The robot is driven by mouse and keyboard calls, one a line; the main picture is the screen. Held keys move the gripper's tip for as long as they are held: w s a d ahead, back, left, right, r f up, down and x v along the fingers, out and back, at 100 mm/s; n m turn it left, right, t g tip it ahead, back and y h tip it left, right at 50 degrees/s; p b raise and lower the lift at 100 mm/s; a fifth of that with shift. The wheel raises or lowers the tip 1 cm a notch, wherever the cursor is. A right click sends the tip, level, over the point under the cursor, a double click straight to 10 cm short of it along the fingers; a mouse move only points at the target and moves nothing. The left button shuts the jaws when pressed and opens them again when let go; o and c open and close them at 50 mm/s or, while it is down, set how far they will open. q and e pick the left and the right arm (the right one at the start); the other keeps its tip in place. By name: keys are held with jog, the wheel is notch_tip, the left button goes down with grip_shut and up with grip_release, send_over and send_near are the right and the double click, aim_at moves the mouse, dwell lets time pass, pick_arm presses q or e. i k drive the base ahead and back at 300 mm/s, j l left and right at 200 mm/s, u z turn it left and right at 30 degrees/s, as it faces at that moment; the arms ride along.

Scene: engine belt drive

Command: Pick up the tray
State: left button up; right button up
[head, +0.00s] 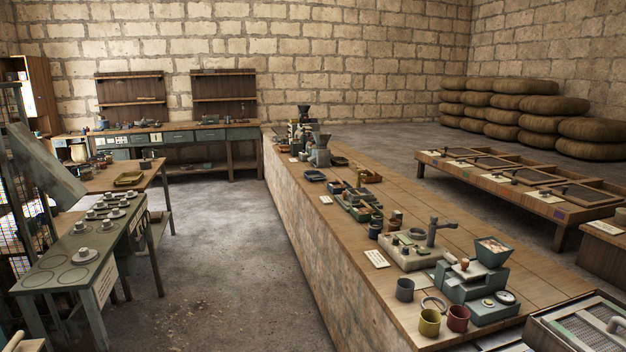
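Several tray-like things show, and I cannot tell which one the task means. A shallow olive-yellow tray (128,178) lies on the wooden table at the left and looks empty. A small dark tray (314,175) lies on the long counter, near its left edge. A green tray or rack (360,207) farther along the counter holds small items, too small to make out. A brownish open tray or box (371,177) is just behind it. Neither of my grippers is in view.
The long counter (447,216) carries a grey-green machine, a scale and several cups. A green table (70,245) with cups on saucers stands at the left. A low table (510,178) with framed screens and stacked sacks (545,105) are at the right.

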aim_at(312, 175)
jog(key=i+j+u, duration=0.25)
jog(key=i, duration=0.45)
jog(key=i+u, duration=0.3)
jog(key=i, duration=4.85)
jog(key=i+z, duration=0.1)
jog(key=i, duration=0.75)
jog(key=i+j+z, duration=0.1)
jog(key=i, duration=0.75)
jog(key=i+z, duration=0.25)
jog(key=z, duration=0.25)
jog(key=i+j+z, duration=0.15)
jog(key=i+z, duration=0.15)
jog(key=z, duration=0.15)
jog(key=i+j+z, duration=0.2)
jog(key=z, duration=0.3)
